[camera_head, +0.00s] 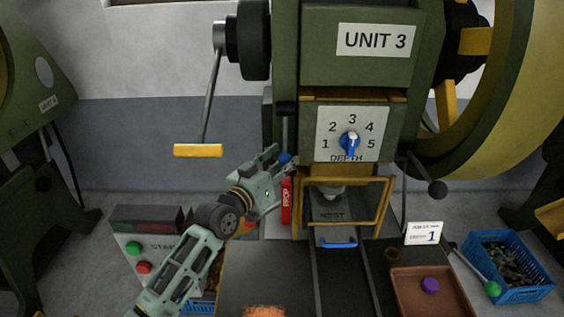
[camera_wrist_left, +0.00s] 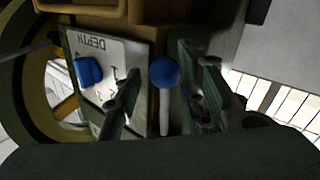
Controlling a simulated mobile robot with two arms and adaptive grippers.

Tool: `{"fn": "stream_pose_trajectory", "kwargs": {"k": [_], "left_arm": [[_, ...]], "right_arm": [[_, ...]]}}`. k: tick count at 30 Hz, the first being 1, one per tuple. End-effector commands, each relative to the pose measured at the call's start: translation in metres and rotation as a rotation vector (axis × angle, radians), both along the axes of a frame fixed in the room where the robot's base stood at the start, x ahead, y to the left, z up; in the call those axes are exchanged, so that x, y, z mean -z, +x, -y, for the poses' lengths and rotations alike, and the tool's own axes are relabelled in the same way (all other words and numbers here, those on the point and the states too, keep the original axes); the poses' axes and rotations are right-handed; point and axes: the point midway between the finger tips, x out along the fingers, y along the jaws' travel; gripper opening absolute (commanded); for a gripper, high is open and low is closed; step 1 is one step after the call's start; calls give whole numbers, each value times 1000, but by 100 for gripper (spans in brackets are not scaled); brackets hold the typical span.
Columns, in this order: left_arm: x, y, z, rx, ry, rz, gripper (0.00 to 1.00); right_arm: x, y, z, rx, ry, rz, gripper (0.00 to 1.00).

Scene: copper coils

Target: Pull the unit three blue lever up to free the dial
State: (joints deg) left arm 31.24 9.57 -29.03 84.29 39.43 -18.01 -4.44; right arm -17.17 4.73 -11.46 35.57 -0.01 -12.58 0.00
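The unit three press carries a white depth plate with a blue dial (camera_head: 349,143), numbered 1 to 5. The blue lever (camera_head: 285,158) is a blue ball at the left side of this plate, partly hidden by my left gripper (camera_head: 283,164). In the left wrist view the lever's ball (camera_wrist_left: 165,72) and pale shaft lie between the two spread fingers of my left gripper (camera_wrist_left: 162,95), with gaps showing on both sides. The gripper is open. The dial (camera_wrist_left: 88,72) also shows there beside one finger. My right gripper is out of view.
A red prop (camera_head: 286,201) hangs just below my left gripper. A yellow-handled crank (camera_head: 198,150) hangs to the left. A yellow guard frame (camera_head: 387,202) stands below the dial. A brown tray (camera_head: 405,302) and a blue crate (camera_head: 545,285) are at the lower right.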

Motion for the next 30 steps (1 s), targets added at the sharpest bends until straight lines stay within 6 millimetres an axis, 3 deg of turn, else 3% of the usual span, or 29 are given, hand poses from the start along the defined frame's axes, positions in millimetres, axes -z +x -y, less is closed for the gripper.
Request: {"fn": "stream_pose_trajectory", "kwargs": {"k": [5,18,30], "left_arm": [[0,0,0,0,0,0,37],[-1,-1,0,1,-1,1,0],[-4,-1,0,0,-4,2,0]], "right_arm": [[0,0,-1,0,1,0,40],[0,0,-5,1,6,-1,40],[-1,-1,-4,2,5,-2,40]]}}
